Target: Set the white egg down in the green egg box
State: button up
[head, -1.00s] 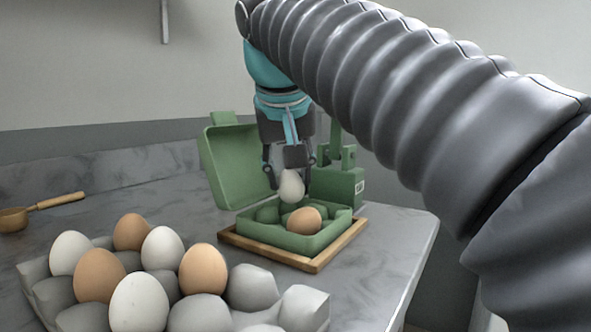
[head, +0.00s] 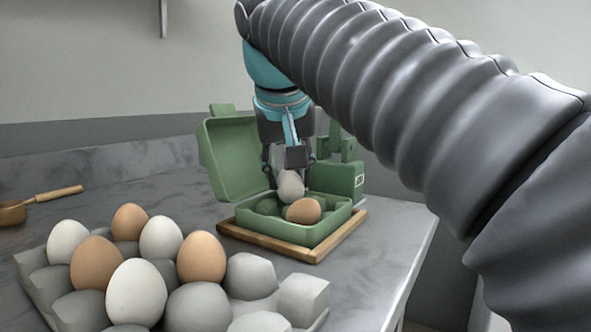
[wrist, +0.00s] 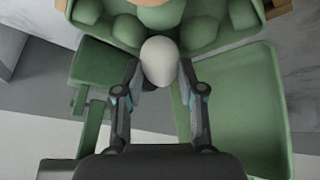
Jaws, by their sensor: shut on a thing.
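The white egg (head: 291,187) is between the fingers of my gripper (head: 287,178), at the back part of the green egg box (head: 320,232). In the wrist view my gripper (wrist: 160,85) is shut on the white egg (wrist: 159,60), with one finger on each side. The open box (wrist: 205,50) shows its green cups around the egg. I cannot tell whether the egg touches the cup beneath it. A brown egg (head: 304,210) sits in the box, in front and to the right of the white egg. The box's lid (head: 235,160) stands open at the back left.
The green box rests on a wooden tray (head: 268,245). A grey egg tray (head: 280,296) with several white and brown eggs stands at the front left. A wooden-handled ladle (head: 40,199) lies at the far left. A green device (head: 338,178) stands behind the box.

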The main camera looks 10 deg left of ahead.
jog(key=shift+f+b, duration=0.45)
jog(key=shift+f, duration=0.15)
dwell(0.3)
jog(key=o, duration=0.8)
jog(key=shift+v, duration=6)
